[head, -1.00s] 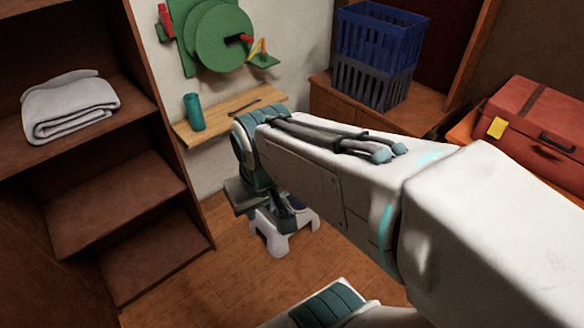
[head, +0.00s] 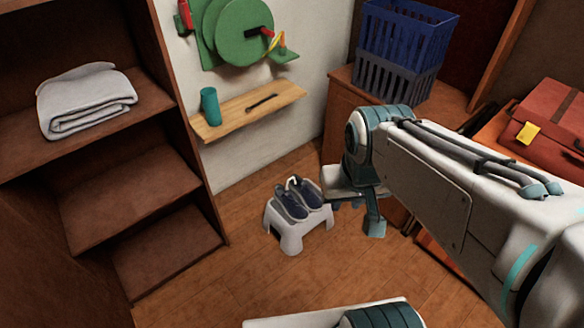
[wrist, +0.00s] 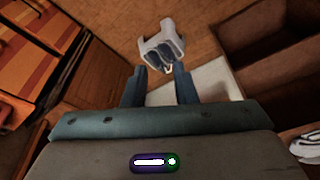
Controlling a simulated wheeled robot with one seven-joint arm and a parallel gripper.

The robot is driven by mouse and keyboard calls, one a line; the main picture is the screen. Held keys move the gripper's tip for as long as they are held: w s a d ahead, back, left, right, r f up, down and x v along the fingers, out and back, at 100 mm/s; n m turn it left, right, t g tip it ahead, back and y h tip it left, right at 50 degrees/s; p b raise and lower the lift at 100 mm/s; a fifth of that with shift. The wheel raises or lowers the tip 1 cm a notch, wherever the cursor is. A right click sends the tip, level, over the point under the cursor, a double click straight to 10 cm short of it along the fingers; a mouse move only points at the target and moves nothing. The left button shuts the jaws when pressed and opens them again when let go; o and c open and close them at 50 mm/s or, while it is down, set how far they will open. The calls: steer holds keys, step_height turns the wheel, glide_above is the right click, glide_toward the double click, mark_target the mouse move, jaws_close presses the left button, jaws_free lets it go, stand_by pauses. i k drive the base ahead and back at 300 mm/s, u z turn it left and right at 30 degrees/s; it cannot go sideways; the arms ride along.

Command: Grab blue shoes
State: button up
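The blue shoes (head: 298,199) sit side by side on a small white stool (head: 290,238) on the wooden floor. In the wrist view the shoes (wrist: 167,52) lie beyond the fingertips, roughly in line with the gap between them, on the stool (wrist: 165,28). My gripper (head: 358,212) is to the right of the stool in the head view, apart from the shoes. In the wrist view my gripper (wrist: 160,72) has its two fingers spread with nothing between them.
A brown shelf unit (head: 130,190) with a folded towel (head: 88,102) stands at left. A wooden wall ledge (head: 250,108) holds a teal cup (head: 210,105). Blue crates (head: 400,50) and a red suitcase (head: 550,128) are at right. Floor around the stool is clear.

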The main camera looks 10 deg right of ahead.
mark_target(296, 213)
steer(key=z, duration=0.25)
steer(key=k, duration=0.35)
steer(key=u, duration=1.2)
steer(key=i, duration=1.1)
steer(key=z, duration=0.6)
steer(key=i, duration=0.95)
steer(key=z, duration=0.8)
